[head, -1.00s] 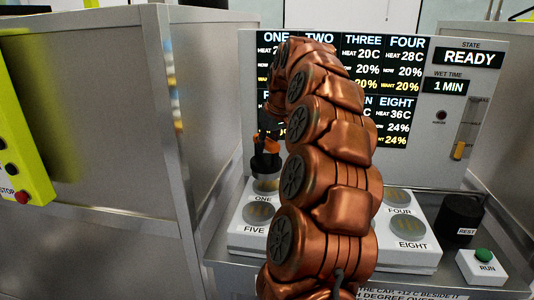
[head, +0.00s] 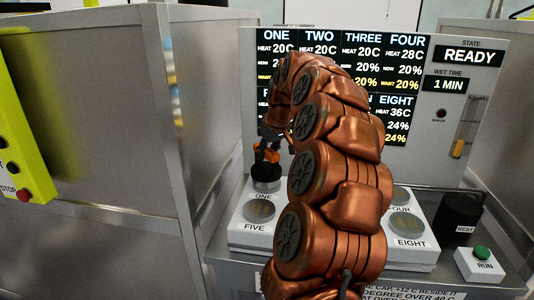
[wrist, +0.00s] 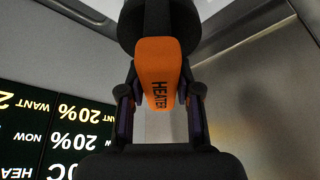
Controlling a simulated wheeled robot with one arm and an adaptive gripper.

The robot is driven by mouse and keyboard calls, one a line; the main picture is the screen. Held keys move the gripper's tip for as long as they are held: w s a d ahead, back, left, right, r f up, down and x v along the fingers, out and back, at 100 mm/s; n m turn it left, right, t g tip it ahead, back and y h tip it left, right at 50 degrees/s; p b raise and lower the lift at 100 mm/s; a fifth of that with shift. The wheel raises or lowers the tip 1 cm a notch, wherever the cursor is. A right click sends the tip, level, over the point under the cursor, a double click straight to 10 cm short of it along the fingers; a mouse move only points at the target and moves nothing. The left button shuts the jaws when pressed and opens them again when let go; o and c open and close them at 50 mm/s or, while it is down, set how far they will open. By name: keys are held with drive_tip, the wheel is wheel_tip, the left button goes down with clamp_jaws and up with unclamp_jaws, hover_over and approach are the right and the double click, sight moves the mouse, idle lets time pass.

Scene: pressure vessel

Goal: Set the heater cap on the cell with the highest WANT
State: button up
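My gripper (head: 270,150) is at the far left cell of the back row, left of my arm. It is shut on the orange handle of the heater cap (wrist: 158,70), marked HEATER, with a finger on each side. The cap's dark body (head: 265,171) is right over cell ONE (head: 267,185); I cannot tell whether it touches. Cell FIVE (head: 259,211) is bare in front. Cells FOUR (head: 402,195) and EIGHT (head: 405,219) are bare at right. The board (head: 405,75) shows WANT 20% for THREE and FOUR, and 24% for EIGHT. My arm hides other readings and the middle cells.
The state panel (head: 468,56) reads READY, wet time 1 MIN. A dark REST stand (head: 459,212) and a green RUN button (head: 482,253) are at the right. A grey partition (head: 110,120) stands close on the left. A yellow STOP panel (head: 22,125) is at far left.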

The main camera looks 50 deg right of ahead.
drive_tip(key=o, duration=0.4)
drive_tip(key=shift+b+v, duration=0.8)
drive_tip(key=shift+v, duration=5.35)
drive_tip(key=shift+w, duration=0.15)
drive_tip(key=s+a+f+n+g+y, duration=0.15)
drive_tip(key=a+f, duration=0.25)
drive_tip(key=a, duration=0.9)
drive_tip(key=s+a+f+n+g, duration=0.15)
drive_tip(key=a+f, duration=0.25)
drive_tip(key=a, duration=0.8)
drive_tip(key=s+a+f+g, duration=0.1)
drive_tip(key=s+a+f, duration=0.3)
drive_tip(key=s, duration=0.3)
drive_tip(key=s+a+f+g, duration=0.1)
drive_tip(key=s+a+f, duration=0.2)
drive_tip(key=s+f, duration=0.4)
drive_tip(key=s+a+f+m+g, duration=0.1)
drive_tip(key=s+a+f, duration=0.3)
drive_tip(key=s+f, duration=0.2)
drive_tip(key=s, duration=0.2)
drive_tip(key=shift+s+a+h, duration=0.3)
drive_tip(key=shift+s+h, duration=0.05)
